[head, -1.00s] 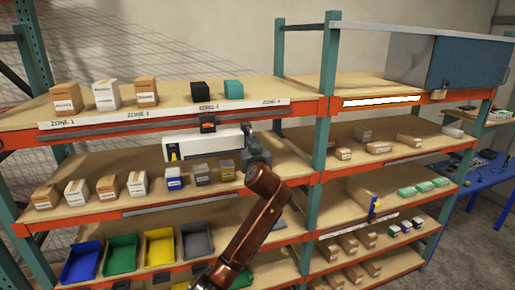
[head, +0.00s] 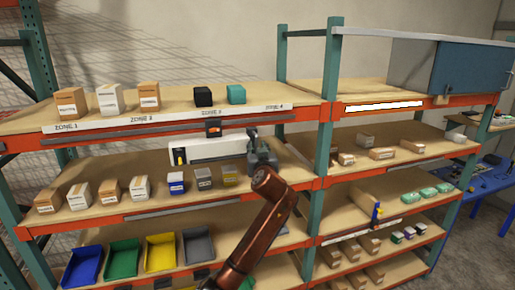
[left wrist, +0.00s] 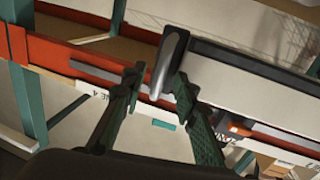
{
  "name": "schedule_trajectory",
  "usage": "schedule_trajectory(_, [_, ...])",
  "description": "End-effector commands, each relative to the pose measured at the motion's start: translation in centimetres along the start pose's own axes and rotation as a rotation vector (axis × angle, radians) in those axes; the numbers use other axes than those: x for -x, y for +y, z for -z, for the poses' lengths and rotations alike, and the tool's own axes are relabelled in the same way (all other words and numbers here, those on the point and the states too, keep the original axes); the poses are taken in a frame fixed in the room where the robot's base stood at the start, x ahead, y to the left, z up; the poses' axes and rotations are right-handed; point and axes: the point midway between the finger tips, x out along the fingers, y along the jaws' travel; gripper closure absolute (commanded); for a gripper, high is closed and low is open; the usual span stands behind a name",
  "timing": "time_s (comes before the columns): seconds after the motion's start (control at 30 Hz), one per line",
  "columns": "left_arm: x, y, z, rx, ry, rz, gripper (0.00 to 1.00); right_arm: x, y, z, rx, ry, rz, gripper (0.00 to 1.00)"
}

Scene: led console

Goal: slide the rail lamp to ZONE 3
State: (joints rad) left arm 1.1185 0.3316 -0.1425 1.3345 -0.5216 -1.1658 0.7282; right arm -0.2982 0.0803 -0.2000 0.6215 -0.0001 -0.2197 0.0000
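My left gripper (head: 254,138) is at the lamp's right end. In the left wrist view, its two fingers (left wrist: 157,82) stand apart on either side of a grey upright handle (left wrist: 170,60) beside the white panel (left wrist: 255,85). I cannot tell whether they touch it. My right gripper is out of view.
Cartons, a black box (head: 203,96) and a teal box (head: 236,94) stand on the shelf above the rail. Boxes (head: 176,183) stand on the shelf below, close under the lamp. A green post (head: 325,110) stands right of my gripper.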

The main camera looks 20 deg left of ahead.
Motion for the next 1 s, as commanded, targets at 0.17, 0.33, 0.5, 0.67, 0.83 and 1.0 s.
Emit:
schedule_trajectory(0.17, [0.5,0.1,0.0,0.0,0.001,-0.001,0.73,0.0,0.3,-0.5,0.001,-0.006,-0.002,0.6])
schedule_trajectory(0.33, [2.9,0.1,-0.1,0.002,0.0,-0.003,0.73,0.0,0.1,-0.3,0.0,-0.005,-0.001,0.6])
schedule_trajectory(0.5, [6.5,0.1,-0.1,0.004,0.0,-0.004,0.73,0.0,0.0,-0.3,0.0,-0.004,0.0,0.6])
schedule_trajectory(0.67, [9.5,0.1,-0.1,0.002,0.0,-0.003,0.73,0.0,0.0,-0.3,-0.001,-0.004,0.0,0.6])
schedule_trajectory(0.83, [11.4,0.1,0.0,0.001,0.001,-0.001,0.73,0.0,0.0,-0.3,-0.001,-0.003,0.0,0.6])
schedule_trajectory(1.0, [12.0,0.0,-0.1,-0.001,-0.001,0.0,0.73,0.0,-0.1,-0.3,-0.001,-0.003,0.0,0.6])
